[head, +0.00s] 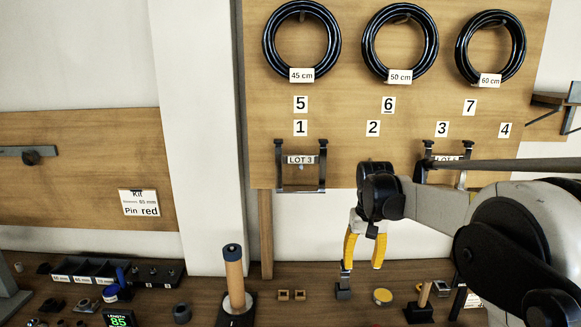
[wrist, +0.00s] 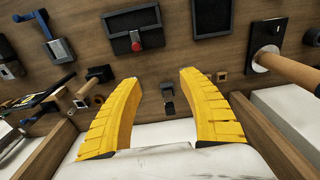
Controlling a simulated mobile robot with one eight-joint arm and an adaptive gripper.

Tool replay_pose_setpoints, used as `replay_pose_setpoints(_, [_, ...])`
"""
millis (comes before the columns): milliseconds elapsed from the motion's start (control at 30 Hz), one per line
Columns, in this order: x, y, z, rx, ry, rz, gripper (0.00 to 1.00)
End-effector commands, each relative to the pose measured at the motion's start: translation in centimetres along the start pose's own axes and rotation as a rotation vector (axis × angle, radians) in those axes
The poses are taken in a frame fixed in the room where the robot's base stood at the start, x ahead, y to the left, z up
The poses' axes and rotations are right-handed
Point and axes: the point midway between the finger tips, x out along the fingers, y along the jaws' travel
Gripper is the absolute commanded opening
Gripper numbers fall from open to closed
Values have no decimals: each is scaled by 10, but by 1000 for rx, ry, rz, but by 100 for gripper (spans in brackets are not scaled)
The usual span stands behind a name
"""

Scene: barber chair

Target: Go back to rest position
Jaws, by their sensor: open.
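My gripper (head: 361,268) hangs at the end of my arm in the right half of the head view, with its yellow fingers pointing down above the wooden bench (head: 210,293). The fingers are spread apart. In the wrist view my gripper (wrist: 158,85) shows both yellow fingers wide apart with nothing between them. A small dark metal piece (wrist: 167,95) stands on the wooden surface beyond the gap between the fingertips. A small dark block (head: 343,292) shows just below the left finger in the head view; I cannot tell whether they touch.
A wooden cylinder with a dark cap (head: 234,271) stands upright on the bench left of my gripper. A yellow round piece (head: 382,296) lies to the right. Black rings (head: 302,73) hang on the wooden panel (head: 345,110) behind. A compartment tray (head: 88,271) is at the left.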

Motion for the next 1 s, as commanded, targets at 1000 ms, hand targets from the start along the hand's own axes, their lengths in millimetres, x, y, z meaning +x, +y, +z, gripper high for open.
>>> replay_pose_setpoints(1000, [-32, 0, 280, 0, 530, 0, 48])
